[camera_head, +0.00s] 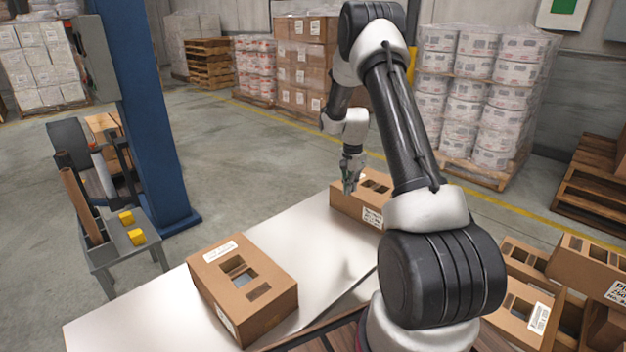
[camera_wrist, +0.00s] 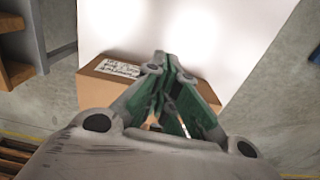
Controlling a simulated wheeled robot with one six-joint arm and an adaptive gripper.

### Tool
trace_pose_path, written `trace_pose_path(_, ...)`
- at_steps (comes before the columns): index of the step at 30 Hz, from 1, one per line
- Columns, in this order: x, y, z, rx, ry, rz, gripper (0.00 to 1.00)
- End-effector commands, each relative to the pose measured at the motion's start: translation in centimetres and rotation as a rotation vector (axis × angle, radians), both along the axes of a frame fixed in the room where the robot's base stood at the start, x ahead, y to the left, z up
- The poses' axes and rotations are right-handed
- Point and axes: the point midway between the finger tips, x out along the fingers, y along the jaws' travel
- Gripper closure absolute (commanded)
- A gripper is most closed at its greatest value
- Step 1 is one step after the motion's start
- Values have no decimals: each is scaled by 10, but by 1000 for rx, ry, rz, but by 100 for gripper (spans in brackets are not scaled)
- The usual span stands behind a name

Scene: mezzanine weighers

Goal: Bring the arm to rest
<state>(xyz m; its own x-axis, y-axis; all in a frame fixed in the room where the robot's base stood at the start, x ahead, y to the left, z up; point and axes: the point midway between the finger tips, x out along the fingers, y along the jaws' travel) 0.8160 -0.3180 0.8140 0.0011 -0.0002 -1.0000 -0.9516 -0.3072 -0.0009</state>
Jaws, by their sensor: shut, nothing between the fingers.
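My gripper (camera_head: 349,186) hangs from my raised arm, fingers pointing down, at the far end of the white table. In the wrist view my gripper (camera_wrist: 166,58) is shut with nothing between its fingertips. A cardboard box with cut-out openings (camera_head: 345,204) stands on the far end of the table, just behind and below the gripper. That far box (camera_wrist: 100,88) also shows in the wrist view, partly hidden by the fingers. I cannot tell whether the fingers touch it.
A second cardboard box (camera_head: 270,313) stands on the near part of the white table (camera_head: 130,318). A blue column (camera_head: 150,110) and a small grey stand (camera_head: 150,243) with yellow blocks are at left. More boxes (camera_head: 590,266) are at right. Wrapped pallets line the back.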

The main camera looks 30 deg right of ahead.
Motion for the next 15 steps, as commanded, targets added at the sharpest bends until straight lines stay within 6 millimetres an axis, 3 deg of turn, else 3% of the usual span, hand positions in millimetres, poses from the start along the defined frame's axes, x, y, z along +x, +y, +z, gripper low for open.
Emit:
trace_pose_path(5, 0, 0, 1, 0, 1, 9, 100)
trace_pose_path(9, -4, 1, 0, 7, 18, 113, 100)
trace_pose_path(11, -19, 6, -5, 23, 56, 196, 100)
trace_pose_path(13, -48, 14, -14, 56, 119, 294, 100)
trace_pose_path(15, -76, 24, 3, 83, 155, 404, 100)
